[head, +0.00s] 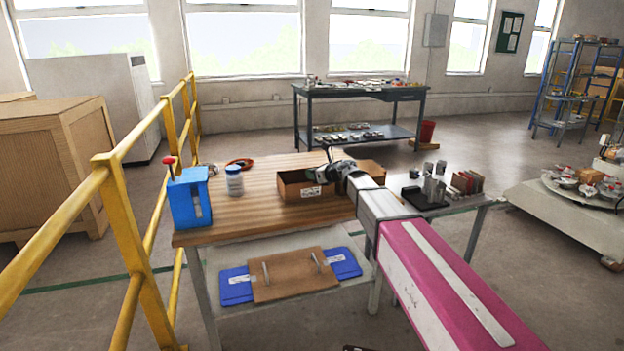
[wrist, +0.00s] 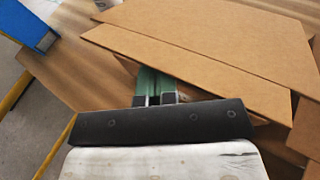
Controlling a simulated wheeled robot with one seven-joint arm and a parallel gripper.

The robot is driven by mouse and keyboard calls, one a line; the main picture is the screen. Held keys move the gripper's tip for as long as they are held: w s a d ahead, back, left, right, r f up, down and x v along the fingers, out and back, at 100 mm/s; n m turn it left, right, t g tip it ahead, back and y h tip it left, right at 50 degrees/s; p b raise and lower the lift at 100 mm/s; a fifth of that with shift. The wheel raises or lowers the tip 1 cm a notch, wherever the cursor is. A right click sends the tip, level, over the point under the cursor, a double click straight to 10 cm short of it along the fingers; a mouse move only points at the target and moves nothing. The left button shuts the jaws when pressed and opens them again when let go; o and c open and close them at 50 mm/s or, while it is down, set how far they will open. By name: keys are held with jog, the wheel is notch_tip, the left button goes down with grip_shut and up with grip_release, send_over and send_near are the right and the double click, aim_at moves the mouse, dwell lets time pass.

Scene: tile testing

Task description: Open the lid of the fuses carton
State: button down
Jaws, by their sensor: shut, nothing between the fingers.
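The fuses carton (head: 292,190) is a low brown cardboard box with a white label on its front, standing on the wooden bench top. Its top looks dark and open in the head view, and a brown flap (head: 372,167) shows at its right behind my arm. In the wrist view a broad cardboard lid panel (wrist: 215,35) with a folded edge strip fills the upper right. My gripper (wrist: 155,82) is shut and empty, its green fingertips close by the strip's lower edge. Whether they touch it I cannot tell. My gripper hides the carton's right part in the head view.
A blue box with a red knob (head: 189,198) and a white jar (head: 234,181) stand left on the bench. A black tray with metal parts (head: 425,198) lies to the right. A yellow railing (head: 130,235) runs along the left. Bare wood lies between jar and carton.

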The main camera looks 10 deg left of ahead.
jog(key=shift+w+a+r, duration=0.1)
jog(key=shift+r, duration=0.25)
jog(key=shift+w+a+r, duration=0.15)
jog(key=shift+w+r, duration=0.1)
jog(key=shift+r, duration=0.45)
jog(key=shift+w+a+r, duration=0.15)
jog(key=shift+w+r, duration=0.1)
jog(key=shift+r, duration=0.45)
jog(key=shift+w+a+r, duration=0.25)
jog(key=shift+w+r, duration=0.1)
jog(key=shift+r, duration=0.3)
jog(key=shift+w+a+r, duration=0.2)
jog(key=shift+w+r, duration=0.1)
jog(key=shift+r, duration=0.3)
jog(key=shift+w+a+r, duration=0.3)
jog(key=shift+w+r, duration=0.15)
jog(key=shift+r, duration=0.15)
jog(key=shift+w+a+r, duration=0.25)
jog(key=shift+w+r, duration=0.15)
jog(key=shift+r, duration=0.15)
